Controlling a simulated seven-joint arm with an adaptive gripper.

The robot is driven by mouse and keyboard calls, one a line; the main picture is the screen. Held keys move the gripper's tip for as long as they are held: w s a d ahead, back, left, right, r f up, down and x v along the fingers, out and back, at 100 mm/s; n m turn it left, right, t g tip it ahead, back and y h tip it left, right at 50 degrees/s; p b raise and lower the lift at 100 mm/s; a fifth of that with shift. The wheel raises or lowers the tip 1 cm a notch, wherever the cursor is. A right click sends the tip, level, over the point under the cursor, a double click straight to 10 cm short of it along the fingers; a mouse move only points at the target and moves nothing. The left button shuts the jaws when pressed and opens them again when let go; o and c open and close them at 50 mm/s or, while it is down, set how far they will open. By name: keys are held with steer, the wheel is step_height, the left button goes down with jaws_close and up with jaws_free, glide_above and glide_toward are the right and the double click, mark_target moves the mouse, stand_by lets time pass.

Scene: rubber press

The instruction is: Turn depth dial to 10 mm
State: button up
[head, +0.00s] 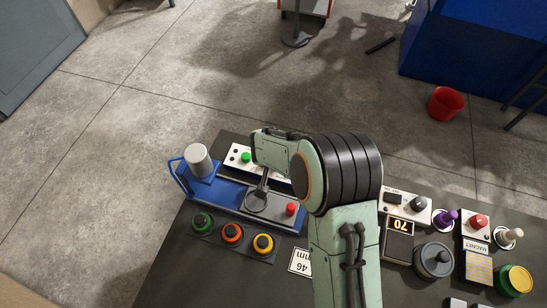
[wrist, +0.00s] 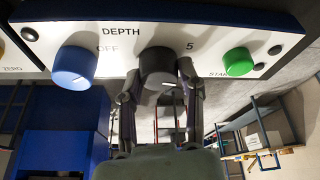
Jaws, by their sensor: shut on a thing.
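The white control panel (wrist: 210,42) fills the top of the wrist view, with the word DEPTH, an OFF mark and a 5 mark. The dark depth dial (wrist: 157,62) sits between OFF and 5. My gripper (wrist: 158,82) is shut on this dial, one finger on each side. The dial's pointer and any 10 mark cannot be made out. In the head view, a white panel with a green button (head: 246,157) shows beside my wrist, which hides part of it and the dial.
A blue knob (wrist: 75,67) is left of the dial and a green START button (wrist: 238,62) is right of it, both close to my fingers. The blue press base (head: 200,187) and several coloured buttons stand nearby.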

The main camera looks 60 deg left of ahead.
steer(key=o, duration=1.2)
steer(key=shift+c, duration=0.2)
steer(key=v, duration=1.2)
